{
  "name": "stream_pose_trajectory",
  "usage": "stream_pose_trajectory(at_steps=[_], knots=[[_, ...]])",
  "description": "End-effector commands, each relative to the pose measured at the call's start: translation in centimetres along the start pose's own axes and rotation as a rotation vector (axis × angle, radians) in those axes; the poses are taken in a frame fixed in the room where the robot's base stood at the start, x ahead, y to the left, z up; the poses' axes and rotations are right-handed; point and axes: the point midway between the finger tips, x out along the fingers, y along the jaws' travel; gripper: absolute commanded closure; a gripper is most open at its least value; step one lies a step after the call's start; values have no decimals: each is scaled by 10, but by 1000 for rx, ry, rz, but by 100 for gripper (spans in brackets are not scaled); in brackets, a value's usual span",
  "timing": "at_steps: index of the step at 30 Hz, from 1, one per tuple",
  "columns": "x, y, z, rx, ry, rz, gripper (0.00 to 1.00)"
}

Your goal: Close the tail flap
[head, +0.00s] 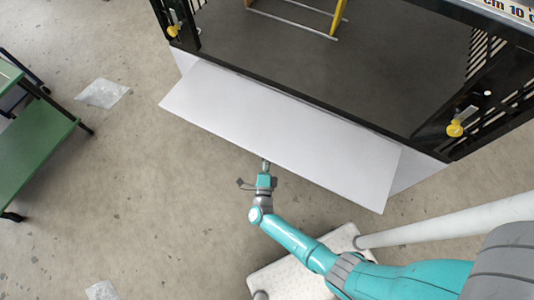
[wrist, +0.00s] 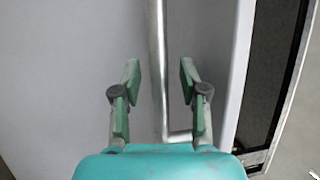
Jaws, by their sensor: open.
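The tail flap (head: 280,130) is a long white panel in the head view. It hangs outward from the lower edge of a black-framed bed and looks tilted down. My gripper (head: 266,165) is at the flap's outer long edge, left of its middle. In the wrist view my gripper (wrist: 160,78) is open, with green fingers apart. A thin metal bar (wrist: 157,50) with a bend at its lower end runs between the fingers, and they do not appear closed on it. The pale flap surface (wrist: 60,80) lies behind. Whether a finger touches the bar cannot be told.
Yellow-knobbed latches sit on the frame posts at right (head: 455,128) and left (head: 173,30). A yellow-legged object (head: 338,18) stands inside the dark bed (head: 300,65). A green table (head: 35,140) is at far left. Concrete floor between table and flap is mostly clear.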

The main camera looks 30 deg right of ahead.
Motion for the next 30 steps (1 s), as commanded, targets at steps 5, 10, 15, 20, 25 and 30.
stream_pose_trajectory(at_steps=[5,10,15,20,25,30], knots=[[7,0,0,0,0,0,57],[7,0,0,0,-1,0,57],[7,0,0,0,-1,0,79],[7,0,0,0,0,0,100],[7,0,0,0,0,0,100],[7,-3,0,5,0,7,100]])
